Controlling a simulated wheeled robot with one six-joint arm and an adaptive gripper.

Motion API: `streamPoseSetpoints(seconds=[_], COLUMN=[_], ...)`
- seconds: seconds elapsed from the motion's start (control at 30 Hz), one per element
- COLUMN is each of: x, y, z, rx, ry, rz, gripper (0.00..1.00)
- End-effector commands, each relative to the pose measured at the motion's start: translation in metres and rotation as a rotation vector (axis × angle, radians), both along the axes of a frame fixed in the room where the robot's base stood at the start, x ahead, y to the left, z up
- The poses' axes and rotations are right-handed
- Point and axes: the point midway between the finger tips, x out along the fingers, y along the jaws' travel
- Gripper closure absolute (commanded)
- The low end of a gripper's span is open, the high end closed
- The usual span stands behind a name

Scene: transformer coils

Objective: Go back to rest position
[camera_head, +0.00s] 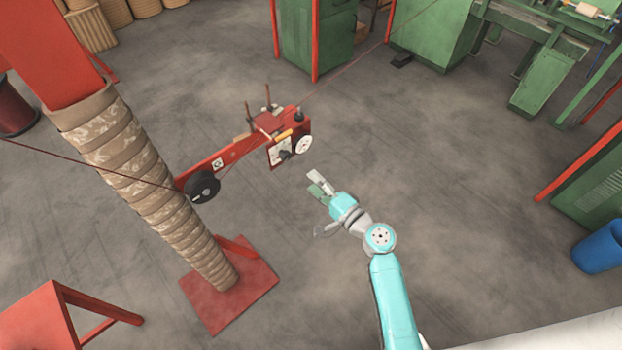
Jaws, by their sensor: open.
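My gripper (318,187) is near the middle of the head view, at the end of my teal and white arm. Its fingers are apart and nothing shows between them. The arm reaches up from the lower edge and bends at a joint. Just above and left of the gripper is a red machine arm (235,155) with a control panel (281,151), a white dial (303,144) and a black wheel (203,187). A gap of floor shows between the gripper and the panel, and they look apart.
A wrapped column (150,180) stands at left on a red base plate (232,292). A thin wire crosses past the red machine. A red stand (45,318) is at lower left. Green machines (430,35) line the back. A blue bin (600,247) is at right. Floor right of my arm is clear.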

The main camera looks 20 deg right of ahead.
Motion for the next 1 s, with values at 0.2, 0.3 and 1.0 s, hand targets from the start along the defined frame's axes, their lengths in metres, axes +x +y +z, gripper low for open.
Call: streamPoseSetpoints(seconds=[0.2, 0.3, 1.0], x=[0.000, 0.000, -0.146], y=[0.000, 0.000, 0.025], z=[0.000, 0.000, -0.075], rx=[0.000, 0.000, -0.416], ry=[0.000, 0.000, 0.169], rz=[0.000, 0.000, -0.124], gripper=[0.42, 0.42, 0.42])
